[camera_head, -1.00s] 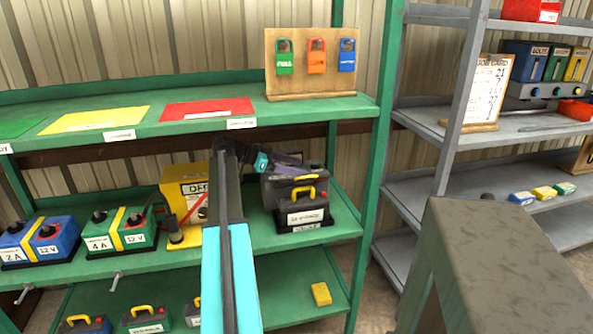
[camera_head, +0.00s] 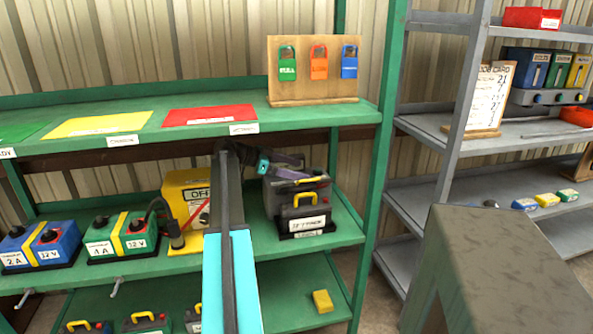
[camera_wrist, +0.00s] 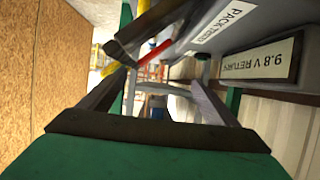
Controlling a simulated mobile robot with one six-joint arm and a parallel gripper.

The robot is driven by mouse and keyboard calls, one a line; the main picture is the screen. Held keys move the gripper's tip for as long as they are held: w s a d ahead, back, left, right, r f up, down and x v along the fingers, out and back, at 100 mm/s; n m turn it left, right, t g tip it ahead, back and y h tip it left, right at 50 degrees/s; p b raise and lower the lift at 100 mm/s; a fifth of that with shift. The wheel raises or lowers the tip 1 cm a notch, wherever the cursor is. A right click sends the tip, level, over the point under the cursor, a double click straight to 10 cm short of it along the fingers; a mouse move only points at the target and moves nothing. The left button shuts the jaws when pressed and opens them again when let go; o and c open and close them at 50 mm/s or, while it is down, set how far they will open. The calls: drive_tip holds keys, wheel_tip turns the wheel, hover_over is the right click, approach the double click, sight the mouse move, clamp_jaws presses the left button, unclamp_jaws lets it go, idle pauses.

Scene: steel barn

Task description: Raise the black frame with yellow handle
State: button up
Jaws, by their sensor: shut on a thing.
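The black frame with yellow handle (camera_head: 304,197) stands upright on the right part of the green rack's middle shelf, with a white label on its front. My gripper (camera_head: 298,166) is at the dark top of this black unit, just behind the yellow handle, and partly hides it. In the wrist view the two fingers of my gripper (camera_wrist: 160,82) are spread around the hold, with a dark bar crossing close above them. I take the hold to be on the black frame. The exact contact is hidden, and I see no clear gap under the frame.
A yellow box (camera_head: 187,197), a green charger (camera_head: 122,236) and a blue charger (camera_head: 40,245) stand left on the same shelf. The upper green shelf (camera_head: 200,128) lies above my gripper. A green post (camera_head: 376,170) is close on the right. A small yellow block (camera_head: 322,301) lies below.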

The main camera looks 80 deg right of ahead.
drive_tip(key=o, duration=0.3)
drive_tip(key=shift+w+d, duration=0.45)
drive_tip(key=shift+d, duration=0.4)
drive_tip(key=shift+o, duration=0.6)
drive_tip(key=shift+o, duration=0.8)
drive_tip(key=shift+w, duration=0.15)
drive_tip(key=v, duration=1.3)
drive_tip(key=shift+a+r+b, duration=0.3)
drive_tip(key=shift+r, duration=0.15)
drive_tip(key=shift+w, duration=0.1)
